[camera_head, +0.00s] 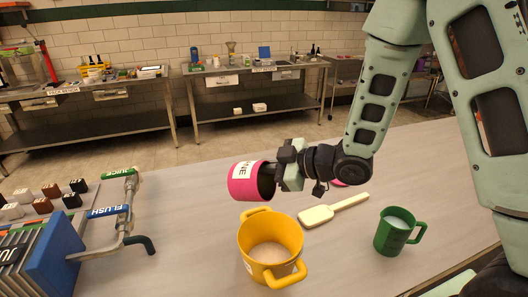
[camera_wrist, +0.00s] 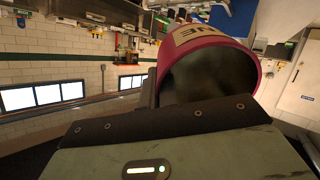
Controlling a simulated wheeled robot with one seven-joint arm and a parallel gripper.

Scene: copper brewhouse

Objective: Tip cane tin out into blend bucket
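The cane tin (camera_head: 243,180) is pink with a white label whose visible letters end in "NE". My gripper (camera_head: 274,172) is shut on it near its rim and holds it in the air, tipped onto its side. Its open mouth faces right and down in the head view. In the wrist view the tin (camera_wrist: 210,45) shows a dark inside, and I cannot tell whether anything is left in it. The yellow two-handled bucket (camera_head: 262,240), likely the blend bucket, stands below the tin and slightly right, with pale material at its bottom. No falling stream is visible.
A wooden-handled pale scoop or paddle (camera_head: 318,216) lies right of the bucket. A green mug (camera_head: 393,232) with pale contents stands further right. Another pink object (camera_head: 340,183) is mostly hidden behind my arm. Pipes with a "FLUSH" handle (camera_head: 108,212) and a blue panel (camera_head: 55,258) stand left.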

